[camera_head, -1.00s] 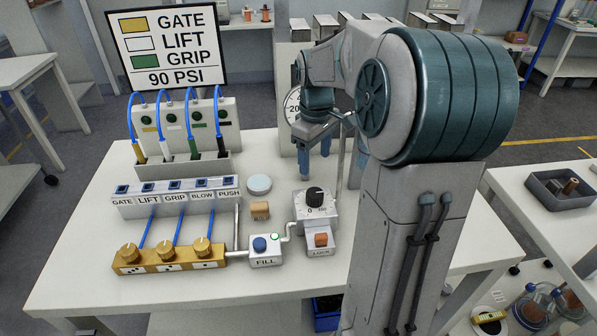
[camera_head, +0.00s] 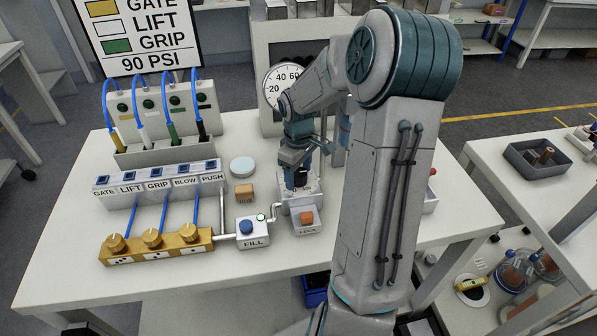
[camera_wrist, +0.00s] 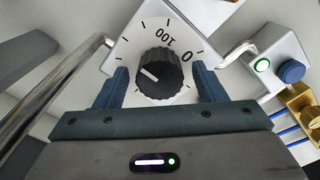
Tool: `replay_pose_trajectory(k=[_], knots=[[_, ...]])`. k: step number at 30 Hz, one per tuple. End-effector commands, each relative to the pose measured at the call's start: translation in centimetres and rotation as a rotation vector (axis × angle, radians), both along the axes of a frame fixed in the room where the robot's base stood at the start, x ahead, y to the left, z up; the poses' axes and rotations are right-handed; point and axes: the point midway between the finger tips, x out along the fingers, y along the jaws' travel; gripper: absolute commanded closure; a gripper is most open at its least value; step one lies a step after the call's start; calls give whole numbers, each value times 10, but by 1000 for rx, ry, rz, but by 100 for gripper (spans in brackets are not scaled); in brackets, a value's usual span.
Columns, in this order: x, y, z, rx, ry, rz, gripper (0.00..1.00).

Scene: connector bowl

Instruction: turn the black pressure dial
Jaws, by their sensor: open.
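The black pressure dial (camera_wrist: 161,74) is a ribbed knob with a white pointer line, on a white box (camera_wrist: 129,50) marked 0 and 100. In the wrist view it sits between the two blue fingers of my open gripper (camera_wrist: 160,86), with a gap visible on each side. In the head view my gripper (camera_head: 301,178) is over the dial and hides most of it. The round gauge (camera_head: 281,84) behind shows 20, 40 and 60; its needle cannot be made out. The sign (camera_head: 135,38) reads GATE, LIFT, GRIP, 90 PSI.
An orange LOCK button (camera_head: 306,217) is just in front of the dial box. Left of it is the FILL box (camera_head: 252,232) with a blue button and a green-lit ring. A metal pipe (camera_wrist: 60,92) stands close by. Brass knobs (camera_head: 152,238) line the left front.

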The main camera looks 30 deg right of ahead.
Motion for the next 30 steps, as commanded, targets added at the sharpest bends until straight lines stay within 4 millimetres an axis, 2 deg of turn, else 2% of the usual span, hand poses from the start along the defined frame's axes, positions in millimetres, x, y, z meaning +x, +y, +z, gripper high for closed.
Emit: replay_pose_trajectory(k=[9,10,12,15,23,30], knots=[[0,0,-4,-1,0,0,36],[0,0,-4,-1,0,0,39],[0,0,-3,-1,0,0,58],[0,0,-3,-1,0,0,81],[0,0,-4,-1,0,-21,81],[0,0,-4,-2,-2,-131,81]])
